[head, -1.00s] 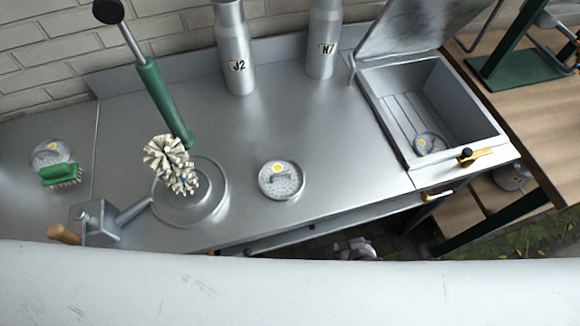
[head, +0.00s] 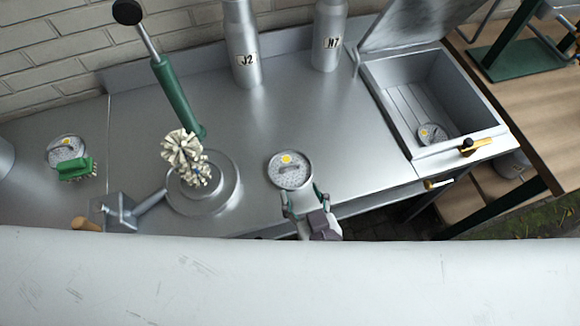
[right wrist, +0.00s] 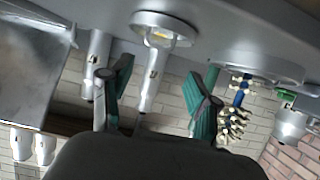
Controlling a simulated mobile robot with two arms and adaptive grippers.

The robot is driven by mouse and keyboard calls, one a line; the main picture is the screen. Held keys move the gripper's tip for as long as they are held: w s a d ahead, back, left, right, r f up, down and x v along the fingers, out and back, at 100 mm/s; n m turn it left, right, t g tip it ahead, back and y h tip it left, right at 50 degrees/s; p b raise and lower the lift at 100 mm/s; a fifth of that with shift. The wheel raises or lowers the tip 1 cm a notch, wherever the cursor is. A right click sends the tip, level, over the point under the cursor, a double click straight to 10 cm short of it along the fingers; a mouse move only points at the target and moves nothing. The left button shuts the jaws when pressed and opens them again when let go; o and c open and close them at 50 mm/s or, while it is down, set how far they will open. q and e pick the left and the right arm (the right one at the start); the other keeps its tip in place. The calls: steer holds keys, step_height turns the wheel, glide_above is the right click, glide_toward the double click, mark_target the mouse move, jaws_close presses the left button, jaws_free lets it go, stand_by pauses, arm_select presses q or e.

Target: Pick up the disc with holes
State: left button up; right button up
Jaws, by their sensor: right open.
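A round grey perforated disc with a handle and a yellow spot (head: 290,170) lies on the steel counter near its front edge. My right gripper (head: 304,195) is open at the disc's near side, its fingers spread just below the disc's rim. In the right wrist view, which looks upside down, the open gripper (right wrist: 168,70) has green-and-grey fingers with nothing between them, and the disc (right wrist: 165,30) shows beyond the fingertips. Similar discs lie at the far left (head: 65,149) and in the sink box (head: 432,134). My left gripper is not in view.
Metal bottles J2 (head: 243,50) and N7 (head: 328,40) stand behind. A green brush (head: 76,170) lies at the left. Counter between disc and bottles is clear.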

mark_target(290, 166)
steer(key=x, duration=0.5)
steer(key=shift+w+a+f+p, duration=0.1)
steer(key=shift+w+f+p, duration=0.1)
steer(key=shift+w+p, duration=0.2)
steer(key=x, duration=0.2)
steer(key=p+x, duration=0.1)
steer(key=x, duration=0.1)
steer(key=shift+w+f, duration=0.1)
steer(key=shift+f, duration=0.25)
steer(key=shift+w+f, duration=0.3)
steer(key=shift+w, duration=0.05)
steer(key=c, duration=0.9)
steer(key=shift+r, duration=0.15)
step_height(290, 166, up, 4)
steer(key=shift+w+r, duration=0.1)
steer(key=shift+r, duration=0.1)
steer(key=w+d+r, duration=0.6)
steer(key=d, duration=0.4)
steer(key=s+d+r+m+h, duration=0.2)
steer(key=d+r+m+h, duration=0.1)
steer(key=d+r, duration=0.6)
steer(key=shift+s+d+r+m+t+h+b, duration=0.3)
steer(key=shift+d+h, duration=0.1)
steer(key=shift+h, duration=0.2)
